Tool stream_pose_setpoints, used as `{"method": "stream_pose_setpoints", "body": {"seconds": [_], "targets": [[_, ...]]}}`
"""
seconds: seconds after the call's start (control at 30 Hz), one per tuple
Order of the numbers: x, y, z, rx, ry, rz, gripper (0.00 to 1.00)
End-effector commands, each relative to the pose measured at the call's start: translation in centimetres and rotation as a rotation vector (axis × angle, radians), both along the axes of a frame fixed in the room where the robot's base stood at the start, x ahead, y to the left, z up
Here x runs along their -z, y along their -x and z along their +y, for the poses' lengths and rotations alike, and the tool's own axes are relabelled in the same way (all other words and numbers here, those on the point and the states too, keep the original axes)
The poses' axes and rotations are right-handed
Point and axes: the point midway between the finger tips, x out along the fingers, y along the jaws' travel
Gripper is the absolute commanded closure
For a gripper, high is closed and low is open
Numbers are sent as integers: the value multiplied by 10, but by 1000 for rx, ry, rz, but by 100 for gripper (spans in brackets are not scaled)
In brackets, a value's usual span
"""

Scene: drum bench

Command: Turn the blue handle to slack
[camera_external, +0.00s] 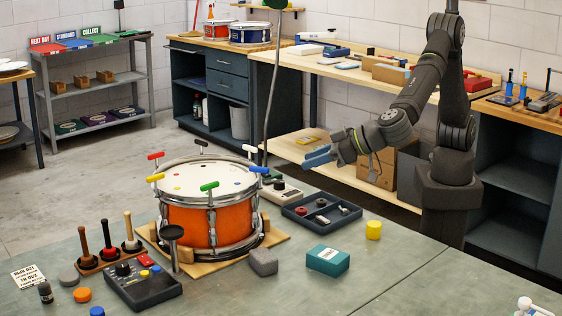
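The orange drum (187,222) stands on a wooden board on the green bench, with several coloured T-handles around its rim. The blue handle (260,169) is at the drum's right rim, lying roughly level. Green (209,186), yellow (155,178), red (156,156), white (249,148) and black (201,143) handles sit around the rest of the rim. My gripper (312,158) is in the air to the right of the blue handle and apart from it, its bluish fingers pointing left. The gap between the fingers is too small to make out. Nothing is visibly held.
A dark parts tray (322,225), a teal box (327,261), a grey block (263,262) and a yellow cylinder (373,230) are right of the drum. A control box (142,286) and mallets on a stand (108,242) are left.

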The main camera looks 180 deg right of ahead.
Motion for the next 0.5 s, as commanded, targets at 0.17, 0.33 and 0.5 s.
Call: {"method": "stream_pose_setpoints", "body": {"seconds": [0.17, 0.33, 0.5], "targets": [[-18, -3, 5, 66, 67, -23, 67], [-13, 1, -8, 74, 71, -23, 67], [1, 8, -39, 73, 70, -23, 67]]}}
